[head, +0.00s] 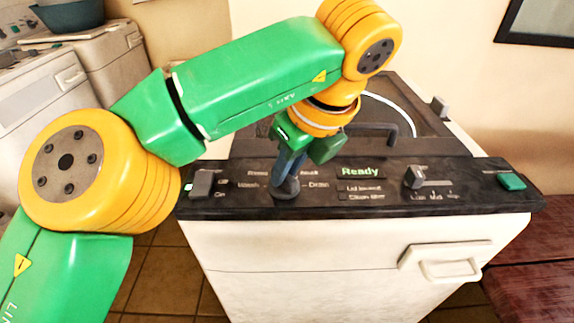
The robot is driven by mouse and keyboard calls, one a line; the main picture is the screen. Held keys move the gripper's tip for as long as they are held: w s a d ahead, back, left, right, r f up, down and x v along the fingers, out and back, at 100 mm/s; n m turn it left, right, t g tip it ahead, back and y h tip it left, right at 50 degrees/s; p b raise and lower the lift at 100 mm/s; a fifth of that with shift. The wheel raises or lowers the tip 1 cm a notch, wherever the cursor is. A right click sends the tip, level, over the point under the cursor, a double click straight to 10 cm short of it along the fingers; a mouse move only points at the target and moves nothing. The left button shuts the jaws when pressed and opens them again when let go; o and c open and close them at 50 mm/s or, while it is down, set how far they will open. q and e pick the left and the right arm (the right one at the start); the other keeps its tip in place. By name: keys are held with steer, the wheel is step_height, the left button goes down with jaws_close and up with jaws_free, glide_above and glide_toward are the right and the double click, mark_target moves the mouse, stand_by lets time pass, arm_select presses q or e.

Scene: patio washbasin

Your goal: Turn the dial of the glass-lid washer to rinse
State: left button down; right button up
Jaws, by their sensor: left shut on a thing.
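The glass-lid washer (310,262) stands in front of me, with a dark control panel (468,190) along its front top edge and a dark lid (405,140) behind it. Its dial (286,190) sits on the left half of the panel, among small labels; "Wash" and "Drain" are legible, the upper ones are partly hidden or blurred. My left gripper (288,172) comes down from above, shut on the dial. The fingers cover most of the dial, so I cannot tell where it points. A display (360,171) reads "Ready". My right gripper is not in view.
The panel also has a grey switch (202,183) at left, a slider (415,177) and a green button (512,181) at right. A handle (440,262) juts from the front. Other appliances (45,95) stand at left, a dark red bench (535,262) at right.

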mark_target(297, 199)
arm_select(q)
steer(key=c, duration=0.8)
jaws_free()
steer(key=p+v, duration=0.3)
steer(key=v, duration=0.4)
